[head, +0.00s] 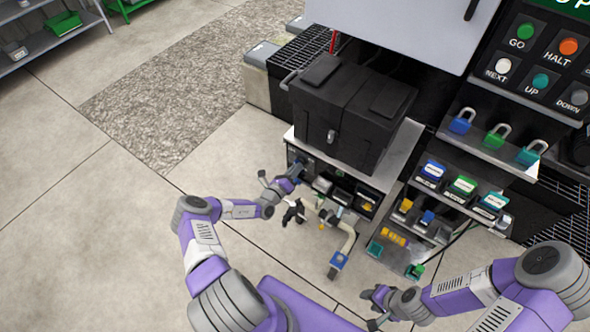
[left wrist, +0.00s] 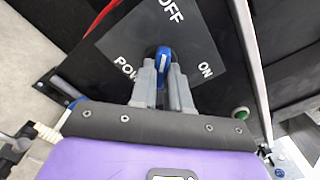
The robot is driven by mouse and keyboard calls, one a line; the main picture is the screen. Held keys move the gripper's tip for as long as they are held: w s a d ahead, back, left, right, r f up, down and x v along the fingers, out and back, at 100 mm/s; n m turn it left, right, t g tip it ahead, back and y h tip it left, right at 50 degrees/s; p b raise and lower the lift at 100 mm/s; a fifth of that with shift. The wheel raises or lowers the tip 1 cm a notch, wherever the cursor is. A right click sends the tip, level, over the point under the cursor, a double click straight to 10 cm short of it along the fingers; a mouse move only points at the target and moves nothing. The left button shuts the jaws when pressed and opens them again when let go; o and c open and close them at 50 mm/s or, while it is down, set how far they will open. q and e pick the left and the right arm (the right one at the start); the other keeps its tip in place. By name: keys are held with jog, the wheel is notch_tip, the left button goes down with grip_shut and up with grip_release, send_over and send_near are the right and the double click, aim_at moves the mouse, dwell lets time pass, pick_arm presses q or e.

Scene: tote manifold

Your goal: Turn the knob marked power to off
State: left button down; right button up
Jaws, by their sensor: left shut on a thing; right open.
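The power knob (left wrist: 163,54) is blue and sits on a dark plate (left wrist: 125,40) lettered OFF at the top, ON at the right and POW at the left, the rest of that word being hidden. My left gripper (left wrist: 164,72) is shut on the knob, with one grey finger on each side of it. The fingers cover part of the knob, and I cannot tell exactly where it points. In the head view my left gripper (head: 291,174) is at the left end of the bench front. My right gripper (head: 372,308) is open and empty, low and apart from the bench.
A black tote (head: 345,110) stands on the bench above the left gripper. A pale pipe with a blue end (head: 338,262) hangs just to the right. Padlocks (head: 495,137), small bins (head: 463,186) and push buttons (head: 541,45) are further right. Floor at left is clear.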

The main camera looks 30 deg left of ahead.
dwell(0.5)
pick_arm(q)
jog(key=c, duration=1.1)
grip_release()
jog(key=shift+s, duration=0.1)
jog(key=s+p, duration=0.1)
jog(key=s, duration=0.6)
jog(key=shift+s+a, duration=0.25)
jog(key=shift+a, duration=0.05)
jog(key=shift+d, duration=0.1)
